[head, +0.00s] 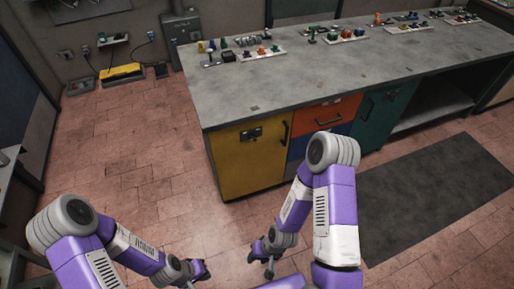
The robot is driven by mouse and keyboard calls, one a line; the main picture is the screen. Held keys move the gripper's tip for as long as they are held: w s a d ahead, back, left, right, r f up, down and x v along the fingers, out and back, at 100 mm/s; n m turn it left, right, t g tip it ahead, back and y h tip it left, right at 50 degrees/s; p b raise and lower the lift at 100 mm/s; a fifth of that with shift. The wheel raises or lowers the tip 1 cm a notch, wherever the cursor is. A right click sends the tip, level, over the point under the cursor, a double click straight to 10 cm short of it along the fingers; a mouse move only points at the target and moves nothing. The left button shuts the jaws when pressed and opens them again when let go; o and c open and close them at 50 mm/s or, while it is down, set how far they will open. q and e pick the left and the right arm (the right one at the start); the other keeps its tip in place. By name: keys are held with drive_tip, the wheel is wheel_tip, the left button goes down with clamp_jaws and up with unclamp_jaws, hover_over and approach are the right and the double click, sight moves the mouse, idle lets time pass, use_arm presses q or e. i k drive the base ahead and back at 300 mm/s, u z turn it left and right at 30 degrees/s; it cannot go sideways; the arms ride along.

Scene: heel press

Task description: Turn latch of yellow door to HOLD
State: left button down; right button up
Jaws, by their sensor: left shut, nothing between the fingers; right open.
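The yellow door (248,160) is on the left end of the long workbench's front and looks closed. Its latch (251,134) is a small dark plate with a light part near the top middle of the door; its setting is too small to read. A dark handle (284,134) stands at the door's right edge. My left gripper (196,280) is low at the bottom of the view, shut and empty, well away from the door. My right gripper (262,262) is open and empty, low in front of the bench and below the yellow door, apart from it.
The workbench top (300,88) carries several small parts along its back. An orange drawer (326,112) and a teal door (384,112) are right of the yellow door. A dark mat (430,190) lies on the floor at right. Tiled floor (130,160) at left is clear.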

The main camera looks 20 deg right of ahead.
sight(252, 136)
drive_tip(key=z, duration=0.35)
drive_tip(key=k, duration=0.2)
drive_tip(key=u, duration=0.95)
drive_tip(key=i, duration=0.7)
drive_tip(key=z, duration=0.7)
drive_tip(key=i, duration=0.45)
drive_tip(key=z, duration=0.45)
